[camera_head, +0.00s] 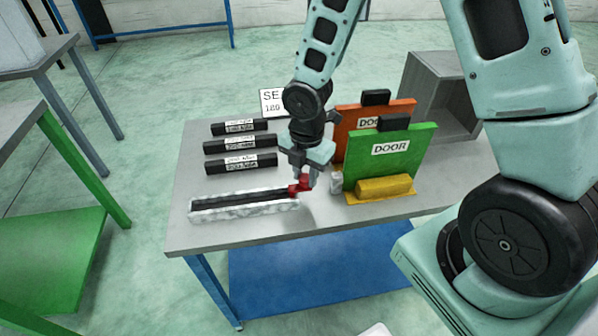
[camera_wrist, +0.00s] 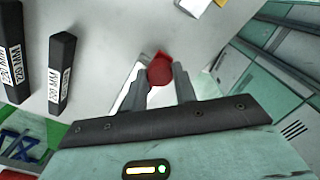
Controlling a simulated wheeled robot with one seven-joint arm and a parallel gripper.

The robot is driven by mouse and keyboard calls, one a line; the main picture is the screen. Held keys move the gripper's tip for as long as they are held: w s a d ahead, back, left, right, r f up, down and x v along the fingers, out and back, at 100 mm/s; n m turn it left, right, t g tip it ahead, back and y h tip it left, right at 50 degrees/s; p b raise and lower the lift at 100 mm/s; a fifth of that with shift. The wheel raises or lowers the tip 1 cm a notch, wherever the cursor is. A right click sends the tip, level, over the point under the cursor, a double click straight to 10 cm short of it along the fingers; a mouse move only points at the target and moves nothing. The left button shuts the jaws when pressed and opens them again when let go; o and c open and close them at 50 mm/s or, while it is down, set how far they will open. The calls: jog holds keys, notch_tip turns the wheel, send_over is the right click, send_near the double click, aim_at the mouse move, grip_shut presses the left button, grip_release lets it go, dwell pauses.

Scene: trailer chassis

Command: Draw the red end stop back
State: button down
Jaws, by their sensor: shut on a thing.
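The red end stop (camera_head: 300,185) sits at the right end of a pale channel (camera_head: 245,215) with a dark slot, near the table's front edge. My gripper (camera_head: 311,180) is over that end, pointing down, with its fingers at the red stop. In the wrist view the red stop (camera_wrist: 160,72) shows as a round red top between the two fingers of my gripper (camera_wrist: 160,92). The gripper is shut on it. The fingers hide part of the stop, and the channel is mostly hidden in the wrist view.
Several labelled black bars (camera_head: 240,163) lie behind the channel. To the right stand a green DOOR panel (camera_head: 405,160) with a yellow block (camera_head: 385,188) at its foot, an orange panel (camera_head: 345,125), and a grey open box (camera_head: 440,90). The table (camera_head: 200,240) is clear at its front left.

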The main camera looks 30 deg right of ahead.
aim_at(307, 177)
jog(key=shift+d, duration=0.25)
jog(key=c, duration=1.1)
grip_release()
notch_tip(307, 177, up, 18)
jog(key=p, duration=0.2)
jog(key=shift+f, duration=0.25)
jog(key=s+a+r+m, duration=0.1)
jog(key=s+a+m, duration=0.4)
jog(key=s+m, duration=0.3)
jog(key=s+a+r+m, duration=0.1)
jog(key=s+a+m, duration=0.5)
jog(key=s, duration=0.4)
jog(key=shift+s+a+m+y, duration=0.3)
jog(key=shift+s+m, duration=0.1)
jog(key=shift+m, duration=0.5)
